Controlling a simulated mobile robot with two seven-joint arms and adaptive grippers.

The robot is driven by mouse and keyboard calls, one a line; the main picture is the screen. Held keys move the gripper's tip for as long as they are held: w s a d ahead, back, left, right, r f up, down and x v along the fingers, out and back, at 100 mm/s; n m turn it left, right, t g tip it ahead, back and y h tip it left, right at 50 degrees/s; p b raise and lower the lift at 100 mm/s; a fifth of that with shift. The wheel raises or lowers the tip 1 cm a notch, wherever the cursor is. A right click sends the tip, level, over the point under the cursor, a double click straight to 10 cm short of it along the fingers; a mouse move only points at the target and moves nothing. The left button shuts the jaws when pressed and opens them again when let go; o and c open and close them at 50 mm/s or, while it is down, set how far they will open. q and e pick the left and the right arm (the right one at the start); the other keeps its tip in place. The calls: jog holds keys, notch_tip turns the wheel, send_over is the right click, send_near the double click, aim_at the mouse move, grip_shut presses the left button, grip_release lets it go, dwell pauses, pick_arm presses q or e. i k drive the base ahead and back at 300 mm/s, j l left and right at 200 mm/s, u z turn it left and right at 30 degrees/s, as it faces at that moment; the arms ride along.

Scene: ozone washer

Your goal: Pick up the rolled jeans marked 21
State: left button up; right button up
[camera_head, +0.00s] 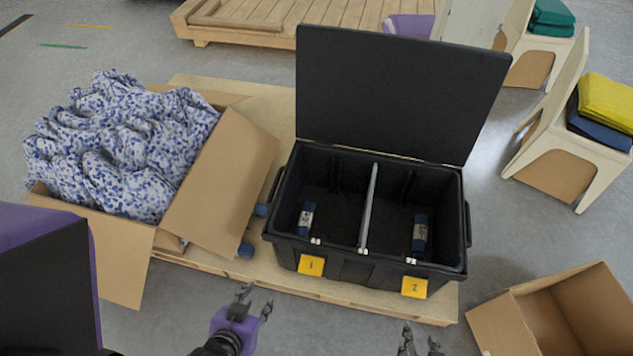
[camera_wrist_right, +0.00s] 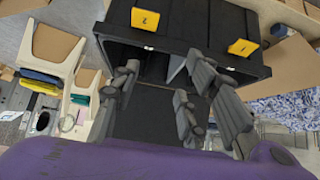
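Several dark blue rolls that look like rolled jeans are in the head view; no marking 21 is readable. One roll with a pale label (camera_head: 307,219) stands in the left compartment of the black two-compartment bin (camera_head: 350,262). Another labelled roll (camera_head: 419,233) stands in the right compartment. My left gripper (camera_head: 256,300) is open and empty, in front of the pallet. My right gripper (camera_head: 420,339) is open and empty, in front of the bin; its spread fingers (camera_wrist_right: 165,75) show in the wrist view.
The bin's lid (camera_head: 395,90) stands open behind it. A carton of blue-white patterned fabric (camera_head: 125,145) is left on the pallet (camera_head: 385,304). An empty carton (camera_head: 555,315) lies right front. Chairs (camera_head: 575,155) with folded cloths stand at right.

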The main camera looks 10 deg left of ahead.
aim_at(260, 210)
jog(key=u, duration=1.35)
